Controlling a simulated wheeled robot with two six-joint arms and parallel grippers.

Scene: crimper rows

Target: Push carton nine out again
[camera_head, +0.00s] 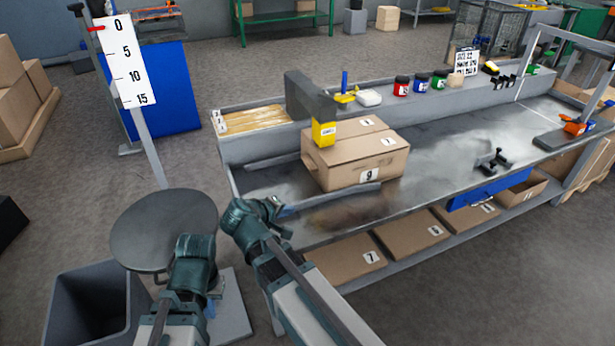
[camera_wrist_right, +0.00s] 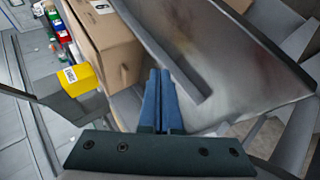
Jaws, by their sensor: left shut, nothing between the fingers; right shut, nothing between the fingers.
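Carton nine (camera_head: 340,175) is a brown cardboard box with a "9" label on its front, sitting on the grey bench under the yellow head of a grey arch-like post. It also shows in the right wrist view (camera_wrist_right: 115,45), at upper left. My right gripper (camera_head: 284,211) is at the bench's left end, to the left of and apart from the carton. Its blue fingers (camera_wrist_right: 160,75) are shut and empty, beside a metal guide rail. My left gripper (camera_head: 211,308) is lower left, off the bench near the round stool, shut and empty, its fingertips mostly hidden.
The yellow head (camera_head: 324,133) stands close over the carton's left side. Guide rails (camera_head: 335,198) lie before and behind the carton. Several labelled cartons (camera_head: 345,260) sit on the lower shelf. A round stool (camera_head: 163,225) and grey bin (camera_head: 95,305) stand left. The bench right of the carton is mostly clear.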

